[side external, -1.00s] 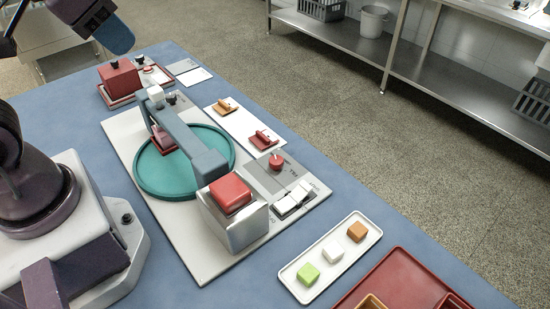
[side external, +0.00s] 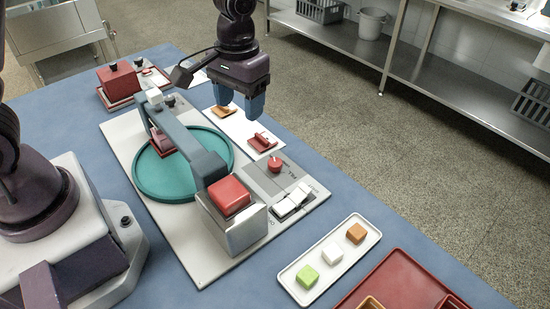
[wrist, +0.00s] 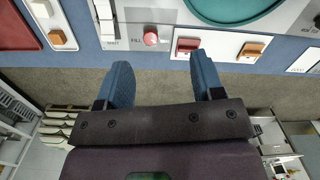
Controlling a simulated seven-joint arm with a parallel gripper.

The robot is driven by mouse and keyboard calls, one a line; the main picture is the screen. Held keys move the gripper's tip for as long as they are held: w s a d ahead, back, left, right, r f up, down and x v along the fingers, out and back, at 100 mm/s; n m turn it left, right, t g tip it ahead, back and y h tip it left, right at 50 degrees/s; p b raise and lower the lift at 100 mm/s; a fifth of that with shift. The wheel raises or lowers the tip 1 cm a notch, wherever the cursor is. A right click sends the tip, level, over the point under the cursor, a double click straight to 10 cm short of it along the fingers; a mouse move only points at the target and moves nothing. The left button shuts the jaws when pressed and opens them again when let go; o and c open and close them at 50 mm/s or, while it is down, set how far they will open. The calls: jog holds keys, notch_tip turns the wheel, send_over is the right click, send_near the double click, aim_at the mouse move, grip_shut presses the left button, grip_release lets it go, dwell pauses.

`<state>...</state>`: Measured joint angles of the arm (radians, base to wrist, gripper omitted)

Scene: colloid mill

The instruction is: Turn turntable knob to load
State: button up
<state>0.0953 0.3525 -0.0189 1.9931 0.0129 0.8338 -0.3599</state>
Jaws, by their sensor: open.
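A round red knob (side external: 275,164) sits on a grey panel of the machine, to the right of the teal turntable (side external: 145,185). In the wrist view the red knob (wrist: 151,39) shows near the top, with small lettering beside it. A black knob (side external: 169,100) stands at the machine's far end; I cannot tell which knob is the turntable's. My gripper (side external: 242,106) is open and empty, pointing down in the air beyond the red knob. Its blue fingers (wrist: 160,65) are spread apart in the wrist view, touching nothing.
A blue-grey arm (side external: 190,140) bridges the turntable to a metal block with a red top (side external: 229,194). Orange (side external: 224,106) and red (side external: 262,142) pieces lie on a white plate. White switches (side external: 292,201) stand beside the knob. A white tray (side external: 318,283) holds small blocks.

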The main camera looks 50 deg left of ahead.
aim_at(275, 162)
jog(key=w+d+f+n, duration=0.2)
jog(key=w+f+n, duration=0.3)
jog(key=w, duration=0.2)
jog(key=f, duration=1.3)
jog(key=shift+s+a, duration=0.1)
jog(key=shift+a, duration=0.1)
jog(key=shift+r, duration=0.1)
jog(key=c, duration=0.9)
